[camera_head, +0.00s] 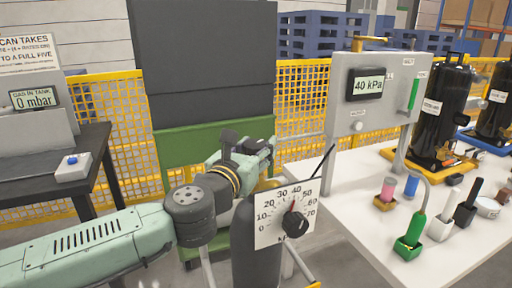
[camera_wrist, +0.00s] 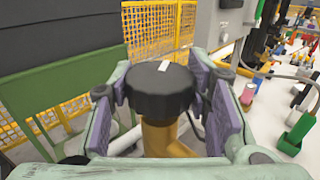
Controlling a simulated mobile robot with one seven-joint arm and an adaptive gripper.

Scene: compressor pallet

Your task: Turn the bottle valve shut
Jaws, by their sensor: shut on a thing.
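The bottle valve's black round knob (camera_wrist: 160,92) has a white mark on its top and sits on a brass valve body (camera_wrist: 163,140) in the wrist view. My gripper (camera_wrist: 160,85) has its purple-padded fingers on both sides of the knob and is shut on it. In the head view my gripper (camera_head: 262,152) is above the dark grey bottle (camera_head: 256,255); the knob is hidden there, and a bit of brass (camera_head: 272,183) shows. A white dial (camera_head: 285,215) in front of the bottle has its red pointer near 40.
A grey panel (camera_head: 343,110) reading 40 kPa stands on the white table (camera_head: 345,215) at right. A dark bench (camera_head: 95,140) with a "0 mbar" display (camera_head: 35,98) is at left. Yellow fencing (camera_head: 300,115) runs behind.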

